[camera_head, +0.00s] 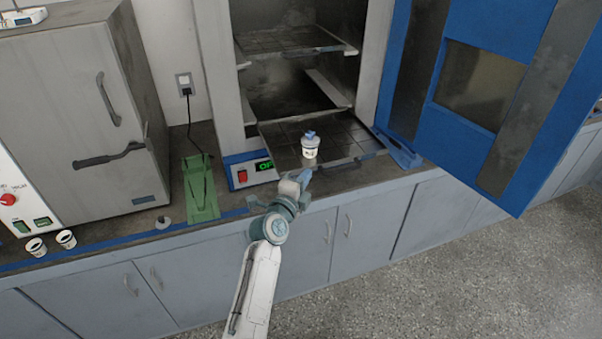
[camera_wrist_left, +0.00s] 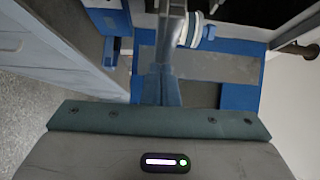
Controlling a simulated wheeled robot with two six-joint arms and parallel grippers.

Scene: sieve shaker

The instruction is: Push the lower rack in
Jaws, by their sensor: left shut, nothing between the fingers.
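The lower rack (camera_head: 345,138) lies at the bottom of the open blue-framed cabinet, a dark grid with a light front bar. A small white cup with a blue piece on top (camera_head: 309,148) stands on it near the front edge. My left gripper (camera_head: 305,174) is shut and empty, just in front of the rack's front edge, below the cup. Whether the fingertips touch the rack I cannot tell. In the left wrist view the shut fingers (camera_wrist_left: 163,88) point toward the cabinet, and the cup (camera_wrist_left: 190,30) shows beyond them. My right gripper is not in view.
The blue door (camera_head: 470,150) stands wide open at right. An upper rack (camera_head: 290,42) sits inside the cabinet. A control box with a green display (camera_head: 248,173) and a green tray (camera_head: 200,190) are at left. A grey oven (camera_head: 75,120) stands farther left.

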